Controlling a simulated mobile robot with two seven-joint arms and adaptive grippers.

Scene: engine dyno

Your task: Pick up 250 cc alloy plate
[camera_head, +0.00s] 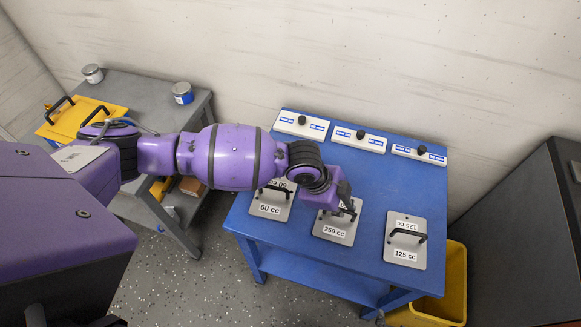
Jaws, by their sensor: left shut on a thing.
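The 250 cc alloy plate (333,232) is a grey square plate with a black handle. It lies between two similar plates on the blue table (300,243). My left gripper (347,210) reaches in from the left and is shut on the black handle of the 250 cc plate. My gripper and wrist hide the upper part of this plate. I cannot tell whether the plate touches the table or is slightly raised. My right gripper is not in view.
The 60 cc plate (268,209) lies left of it, partly under my arm, and the 125 cc plate (405,254) lies right. White panels with black knobs (360,139) line the table's back. A yellow bin (444,290) stands at right. A grey workbench (140,92) holds cans and a yellow plate.

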